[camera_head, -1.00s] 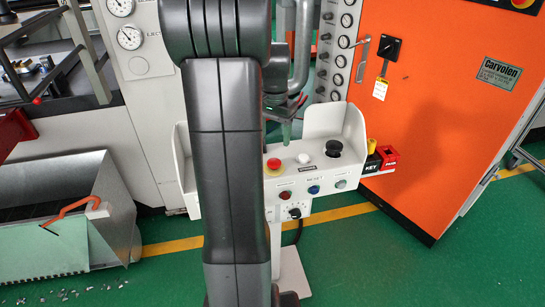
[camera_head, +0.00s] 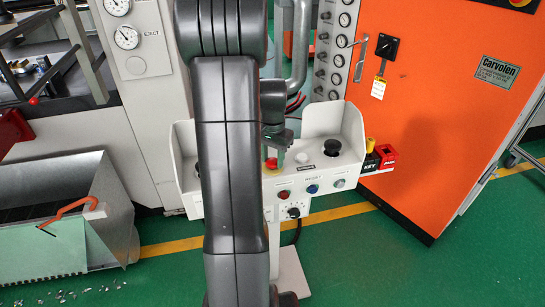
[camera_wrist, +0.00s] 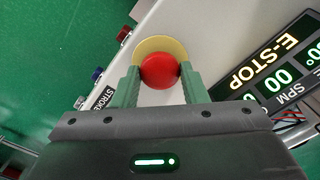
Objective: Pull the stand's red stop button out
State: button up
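The red stop button (camera_wrist: 160,71) is a round red cap on a yellow collar (camera_wrist: 160,46). In the head view the button (camera_head: 271,164) is partly hidden by my gripper (camera_head: 273,152), which is down over it. In the wrist view the two green fingers of my gripper (camera_wrist: 160,82) stand on either side of the red cap. Their inner faces are at or very near its sides; I cannot tell whether they press on it. The stand's panel (camera_head: 322,182) is pale, with side walls. A display in the wrist view reads E-STOP (camera_wrist: 264,63).
A white button (camera_head: 301,158) and a black knob (camera_head: 332,147) sit right of the stop button. Coloured buttons (camera_head: 313,189) line the panel's front. Red and black key blocks (camera_head: 385,155) are at its right side. An orange cabinet (camera_head: 450,130) stands behind.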

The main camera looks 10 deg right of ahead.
aim_at(273, 160)
grip_shut()
jog(key=shift+r+p, duration=0.65)
jog(key=shift+r, duration=0.1)
jog(key=shift+w+f, duration=0.1)
jog(key=o, duration=0.6)
grip_release()
jog(key=shift+c, duration=0.2)
notch_tip(273, 160, up, 14)
jog(key=shift+f, duration=0.15)
notch_tip(273, 160, down, 15)
jog(key=shift+b, duration=0.6)
